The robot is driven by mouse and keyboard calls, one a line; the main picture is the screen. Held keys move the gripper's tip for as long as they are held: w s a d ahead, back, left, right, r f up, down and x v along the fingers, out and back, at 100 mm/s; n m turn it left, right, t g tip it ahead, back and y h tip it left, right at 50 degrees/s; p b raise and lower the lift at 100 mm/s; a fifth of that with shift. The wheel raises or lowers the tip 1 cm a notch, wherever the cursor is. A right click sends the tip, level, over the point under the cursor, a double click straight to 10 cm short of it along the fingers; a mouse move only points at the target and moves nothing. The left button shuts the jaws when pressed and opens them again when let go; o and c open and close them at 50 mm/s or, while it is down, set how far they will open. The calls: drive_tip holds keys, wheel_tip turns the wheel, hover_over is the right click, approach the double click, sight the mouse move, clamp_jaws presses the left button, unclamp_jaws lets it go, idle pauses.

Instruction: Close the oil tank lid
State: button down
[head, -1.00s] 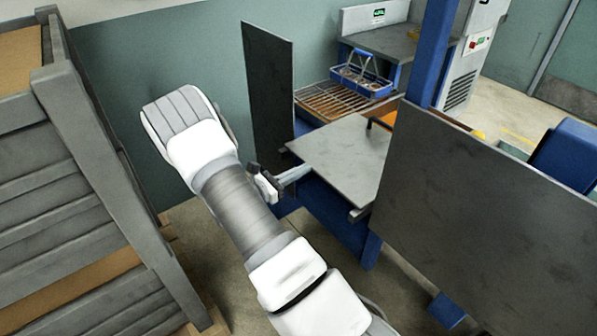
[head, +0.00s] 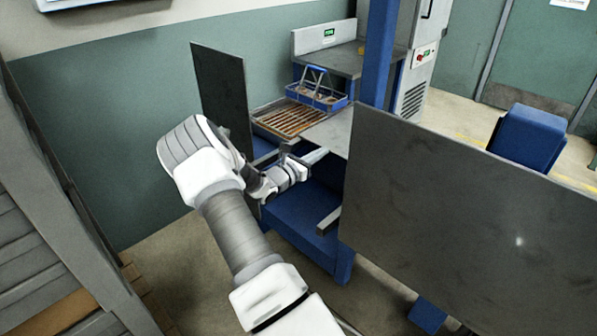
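A flat grey plate (head: 335,130), which looks like the oil tank lid, lies in the gap of the blue machine. Its right part is hidden behind a large dark panel. A blue box-like body (head: 306,212), perhaps the tank, shows below it. My gripper (head: 315,156) is at the plate's near edge, above the blue body. It is small in view and partly behind my own arm, so I cannot tell whether its fingers are open or touch the plate.
A dark upright panel (head: 222,95) stands left of my gripper and a larger one (head: 455,200) on the right. A blue post (head: 376,55) rises at the back. Grey stairs (head: 40,240) are at left.

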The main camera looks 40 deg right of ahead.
sight(333, 144)
drive_tip(key=d, duration=0.2)
drive_tip(key=d+b, duration=0.1)
drive_tip(key=d, duration=0.3)
drive_tip(key=shift+w+d, duration=0.25)
drive_tip(key=shift+d, duration=0.1)
drive_tip(key=shift+d+r, duration=0.1)
drive_tip(key=shift+r, duration=0.1)
drive_tip(key=shift+r, duration=0.1)
drive_tip(key=shift+a, duration=0.3)
drive_tip(key=s+a, duration=0.1)
drive_tip(key=a, duration=1.2)
drive_tip(key=shift+a+f+p, duration=0.3)
drive_tip(key=shift+a+p, duration=0.1)
